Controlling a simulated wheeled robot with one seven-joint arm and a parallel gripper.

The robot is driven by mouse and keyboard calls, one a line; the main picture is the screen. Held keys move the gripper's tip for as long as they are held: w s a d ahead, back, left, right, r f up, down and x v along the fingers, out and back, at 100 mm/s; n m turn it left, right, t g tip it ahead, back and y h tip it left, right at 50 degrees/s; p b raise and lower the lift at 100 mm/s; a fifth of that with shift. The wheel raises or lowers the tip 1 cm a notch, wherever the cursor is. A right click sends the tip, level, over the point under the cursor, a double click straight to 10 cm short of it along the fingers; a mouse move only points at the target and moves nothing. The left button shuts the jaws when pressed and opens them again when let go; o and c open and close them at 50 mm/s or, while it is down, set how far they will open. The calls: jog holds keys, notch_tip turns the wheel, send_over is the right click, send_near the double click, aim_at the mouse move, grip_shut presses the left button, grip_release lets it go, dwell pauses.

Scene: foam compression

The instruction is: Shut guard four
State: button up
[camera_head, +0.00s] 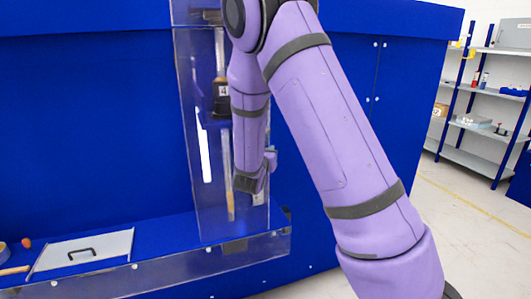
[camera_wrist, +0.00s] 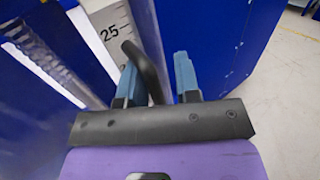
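The clear guard (camera_head: 207,205) stands upright at the blue machine front, around a black fixture labelled 4 (camera_head: 223,91). My gripper (camera_head: 257,186) hangs pointing down beside the guard's right part, partly seen through the clear panel. In the wrist view my gripper (camera_wrist: 158,62) has its two blue fingers apart. A black curved handle (camera_wrist: 146,68) runs between them, closer to the left finger; I cannot tell whether they touch. A ruler strip marked 25 (camera_wrist: 108,32) shows behind the handle. How far the guard stands open is hard to tell.
A blue bench with a clear front rail (camera_head: 150,278) runs along the machine. A grey plate with a black handle (camera_head: 82,252) lies at the left. Blue cabinet doors (camera_head: 400,100) stand to the right, with open floor (camera_head: 465,215) and shelves (camera_head: 485,90) beyond.

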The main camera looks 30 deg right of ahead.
jog(key=shift+s+a+r, duration=0.15)
jog(key=shift+a+r, duration=0.1)
jog(key=shift+a, duration=0.2)
jog(key=v, duration=0.6)
jog(key=o, duration=0.7)
jog(key=v, duration=0.3)
jog(key=shift+s+f, duration=0.15)
jog(key=shift+f, duration=0.05)
jog(key=shift+o, duration=0.7)
jog(key=shift+s, duration=0.25)
jog(key=shift+a, duration=0.25)
